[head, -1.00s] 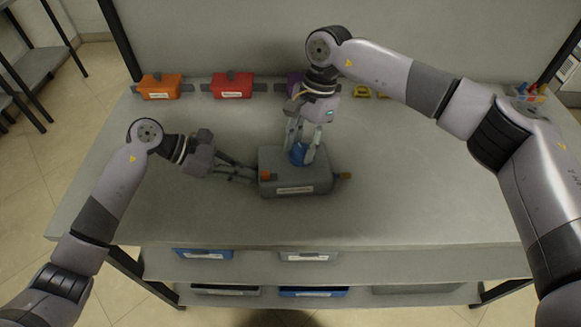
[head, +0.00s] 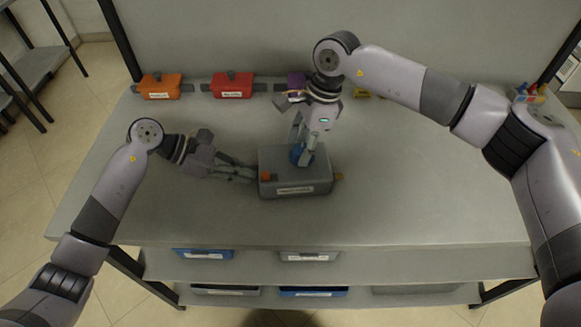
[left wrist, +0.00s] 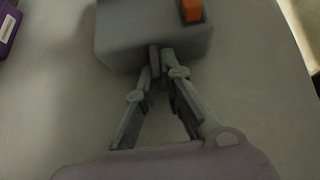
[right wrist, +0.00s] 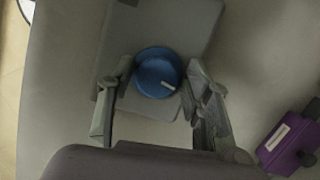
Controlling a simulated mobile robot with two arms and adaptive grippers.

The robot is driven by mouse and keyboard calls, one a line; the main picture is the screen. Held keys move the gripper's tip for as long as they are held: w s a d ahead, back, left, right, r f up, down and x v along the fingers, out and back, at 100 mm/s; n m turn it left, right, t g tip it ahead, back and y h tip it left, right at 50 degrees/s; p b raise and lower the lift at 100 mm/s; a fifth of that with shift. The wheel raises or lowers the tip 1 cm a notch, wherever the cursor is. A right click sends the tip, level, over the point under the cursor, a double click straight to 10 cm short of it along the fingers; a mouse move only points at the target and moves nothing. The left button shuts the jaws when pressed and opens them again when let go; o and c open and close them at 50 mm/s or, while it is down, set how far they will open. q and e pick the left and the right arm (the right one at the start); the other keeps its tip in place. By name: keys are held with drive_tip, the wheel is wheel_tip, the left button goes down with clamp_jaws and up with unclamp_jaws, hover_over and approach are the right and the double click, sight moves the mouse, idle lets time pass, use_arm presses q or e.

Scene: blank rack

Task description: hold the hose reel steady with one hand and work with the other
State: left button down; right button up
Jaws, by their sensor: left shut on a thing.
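The hose reel appears to be the grey box (head: 293,190) with a white label, a round blue knob on top and a small orange block (head: 266,176). A brass-coloured fitting (head: 339,177) sticks out of its right side. My left gripper (head: 255,174) is shut on a small tab at the box's left side; its fingertips meet there in the left wrist view (left wrist: 155,58). My right gripper (head: 303,158) is above the box, fingers on either side of the blue knob (right wrist: 157,72). Whether they press on the knob is not clear. The knob has a white mark.
Small yellow things (head: 361,94) lie behind my right arm. The bench front and right are clear.

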drive_tip(key=shift+r, duration=0.15)
drive_tip(key=shift+r, duration=3.4)
use_arm(q)
drive_tip(key=c, duration=1.6)
unclamp_jaws()
drive_tip(key=shift+c, duration=0.2)
drive_tip(key=w+v, duration=0.1)
drive_tip(key=v, duration=1.1)
drive_tip(key=shift+s, duration=0.5)
drive_tip(key=shift+s+f, duration=0.1)
use_arm(e)
drive_tip(key=shift+s+f, duration=0.1)
